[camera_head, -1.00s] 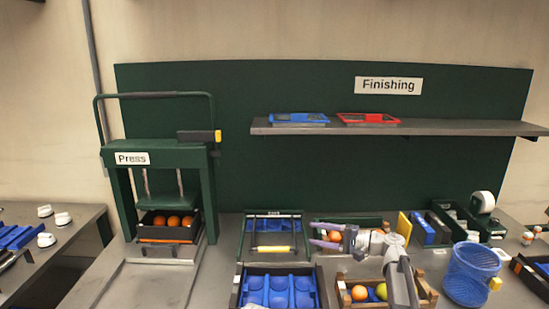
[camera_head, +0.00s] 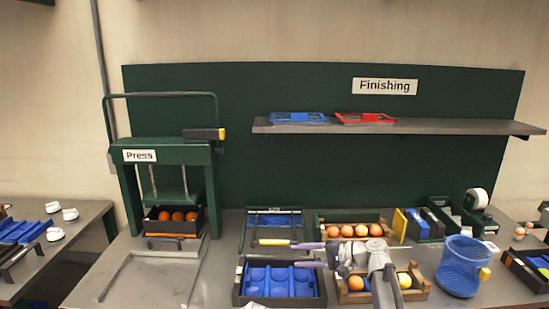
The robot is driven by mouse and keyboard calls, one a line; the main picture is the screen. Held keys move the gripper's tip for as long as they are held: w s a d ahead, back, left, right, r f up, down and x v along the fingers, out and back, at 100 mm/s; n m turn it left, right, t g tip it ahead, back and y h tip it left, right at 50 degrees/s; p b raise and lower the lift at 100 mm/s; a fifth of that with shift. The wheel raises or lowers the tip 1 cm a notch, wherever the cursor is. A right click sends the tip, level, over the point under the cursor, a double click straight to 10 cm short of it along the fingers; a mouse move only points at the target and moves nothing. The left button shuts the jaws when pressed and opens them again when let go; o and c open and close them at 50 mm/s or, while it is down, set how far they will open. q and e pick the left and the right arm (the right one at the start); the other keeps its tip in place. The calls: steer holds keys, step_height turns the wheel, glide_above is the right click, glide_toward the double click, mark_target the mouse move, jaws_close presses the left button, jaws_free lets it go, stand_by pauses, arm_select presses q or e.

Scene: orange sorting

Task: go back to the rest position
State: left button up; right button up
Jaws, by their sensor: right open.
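My right gripper (camera_head: 308,255) is in the lower middle of the head view, its arm coming in from below right. Its two purple-grey fingers point left and are apart, with nothing seen between them. It hovers near the back right part of the blue moulded tray (camera_head: 297,298) and left of the wooden crate (camera_head: 423,294). Its wrist and arm hide part of that crate, where an orange and yellowish fruit show. My left gripper is not in view.
A blue mesh basket (camera_head: 461,262) stands to the right. The green press (camera_head: 168,153) holds a dark box of oranges at left. A shelf (camera_head: 450,127) runs across the back panel.

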steer(key=s+a+f+n+g+h, duration=0.25)
steer(key=s+a+f, duration=0.2)
steer(key=s, duration=0.25)
steer(key=s+a+f+n+g+h, duration=0.2)
steer(key=s+a+f+h, duration=0.15)
steer(key=s+f, duration=0.35)
steer(key=s+d+f+n+h, duration=0.2)
steer(key=s+h, duration=0.2)
steer(key=s, duration=0.2)
steer(key=s+d+f+n+h, duration=0.2)
steer(key=s+d+h, duration=0.1)
steer(key=s+h, duration=0.2)
steer(key=shift+s+d+n, duration=0.3)
steer(key=shift+s+n, duration=0.05)
steer(key=shift+s, duration=0.9)
